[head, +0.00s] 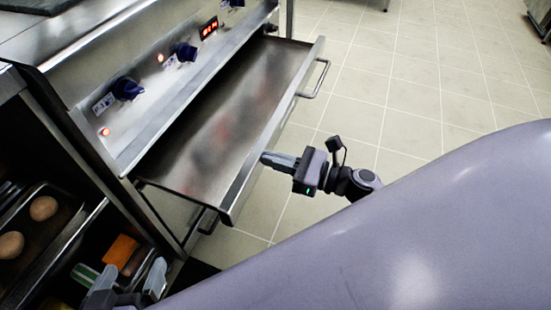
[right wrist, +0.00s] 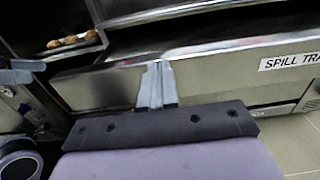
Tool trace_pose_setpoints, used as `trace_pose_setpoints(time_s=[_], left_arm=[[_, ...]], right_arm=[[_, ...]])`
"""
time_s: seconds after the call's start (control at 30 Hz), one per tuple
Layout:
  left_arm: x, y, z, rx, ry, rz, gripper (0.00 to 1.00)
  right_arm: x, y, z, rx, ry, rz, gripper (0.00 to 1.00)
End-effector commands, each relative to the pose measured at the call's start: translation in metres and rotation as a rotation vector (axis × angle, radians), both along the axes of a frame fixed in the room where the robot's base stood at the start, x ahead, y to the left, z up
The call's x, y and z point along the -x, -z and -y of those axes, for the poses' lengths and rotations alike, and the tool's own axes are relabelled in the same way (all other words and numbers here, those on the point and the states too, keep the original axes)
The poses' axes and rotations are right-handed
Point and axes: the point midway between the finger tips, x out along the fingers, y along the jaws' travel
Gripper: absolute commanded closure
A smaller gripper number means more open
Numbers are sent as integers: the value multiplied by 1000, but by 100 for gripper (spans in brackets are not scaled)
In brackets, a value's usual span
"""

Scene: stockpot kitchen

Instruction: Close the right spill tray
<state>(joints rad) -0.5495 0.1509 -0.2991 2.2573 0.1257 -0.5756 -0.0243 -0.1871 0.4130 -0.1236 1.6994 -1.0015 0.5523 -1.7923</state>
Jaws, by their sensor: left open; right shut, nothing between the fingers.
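The spill tray (head: 228,122) is a wide, shallow metal drawer, pulled well out from under the control panel, with a bar handle (head: 317,80) on its front. The right wrist view shows its front panel (right wrist: 215,92) with a label (right wrist: 290,62) reading "SPILL TRA", cut off by the frame edge. My right gripper (head: 265,158) is shut and empty, its fingertips (right wrist: 157,65) pointing at the front panel, near the end away from the handle. I cannot tell whether they touch it. My left gripper (head: 131,272) is open at the lower left, by the shelves, partly cut off.
The control panel (head: 160,85) with blue knobs and lit red lamps runs above the tray. Shelves at the left hold a dark pan (head: 45,215) with round brown items and an orange item (head: 121,250). Open tiled floor (head: 410,80) lies beyond the tray front.

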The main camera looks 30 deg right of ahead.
Motion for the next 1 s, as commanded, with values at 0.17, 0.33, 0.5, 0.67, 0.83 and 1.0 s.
trace_pose_setpoints(time_s=[0.17, 0.33, 0.5, 0.67, 0.83, 1.0], left_arm=[[0, 3, 1, 11, 1, -2, 9], [-1, 7, 5, 37, 7, -6, 9], [-4, 10, 12, 79, 17, -7, 9], [-6, 13, 19, 129, 29, -13, 9], [-8, 13, 28, 178, 46, -14, 9], [-9, 9, 35, 216, 63, -8, 9]], right_arm=[[-14, 0, -12, -1, -1, 4, 100], [-42, 0, -35, -1, -1, 6, 100], [-76, 0, -65, -2, -2, 7, 100], [-105, 1, -90, 0, -2, 5, 100], [-129, 1, -110, 0, -1, 4, 100], [-143, 1, -123, 0, -1, 1, 100]])
